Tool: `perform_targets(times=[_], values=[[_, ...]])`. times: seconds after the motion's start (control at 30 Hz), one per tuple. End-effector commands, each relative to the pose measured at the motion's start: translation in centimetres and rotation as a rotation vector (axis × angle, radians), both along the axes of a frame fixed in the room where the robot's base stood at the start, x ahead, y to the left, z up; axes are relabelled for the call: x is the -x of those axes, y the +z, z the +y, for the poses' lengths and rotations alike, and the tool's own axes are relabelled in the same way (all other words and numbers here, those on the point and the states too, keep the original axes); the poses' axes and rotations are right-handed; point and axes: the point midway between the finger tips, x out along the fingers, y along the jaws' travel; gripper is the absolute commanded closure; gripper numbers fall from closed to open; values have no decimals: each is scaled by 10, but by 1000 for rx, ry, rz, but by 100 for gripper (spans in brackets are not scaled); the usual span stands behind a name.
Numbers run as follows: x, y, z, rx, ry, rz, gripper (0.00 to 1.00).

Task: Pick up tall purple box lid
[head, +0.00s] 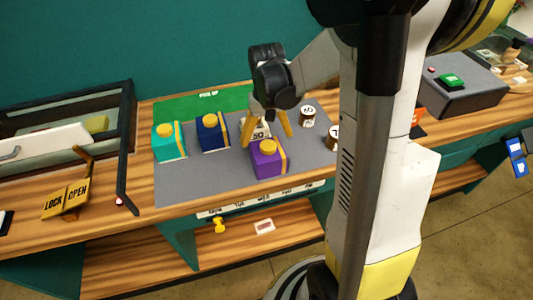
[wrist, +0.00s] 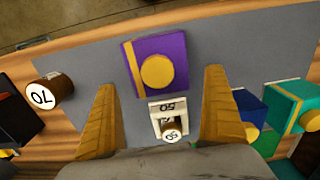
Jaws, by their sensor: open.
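The purple box (head: 268,165) has a yellow ribbon and a round yellow knob (head: 268,146) on its lid. It stands near the front edge of the grey mat (head: 200,185). In the wrist view the purple lid (wrist: 175,45) and its knob (wrist: 157,71) show from above, just ahead of the fingertips. My gripper (head: 268,137) is open and empty, its yellow fingers pointing down slightly behind the purple box. In the wrist view my gripper (wrist: 161,78) has its fingers spread wide on either side of the knob's line. No contact with the lid shows.
A navy box (head: 212,133) and a teal box (head: 168,145) stand to the left. Brown weights (head: 308,117) stand to the right. A black-framed case (head: 125,150) stands farther left.

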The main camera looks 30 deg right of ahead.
Motion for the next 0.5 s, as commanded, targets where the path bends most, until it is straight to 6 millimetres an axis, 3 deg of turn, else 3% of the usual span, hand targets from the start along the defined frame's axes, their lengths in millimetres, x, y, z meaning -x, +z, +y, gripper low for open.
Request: perform_targets(times=[0.3, 0.5], values=[[8, -45, -1, -1, 0, 0, 0], [8, -52, -1, -2, -1, -1, 0]])
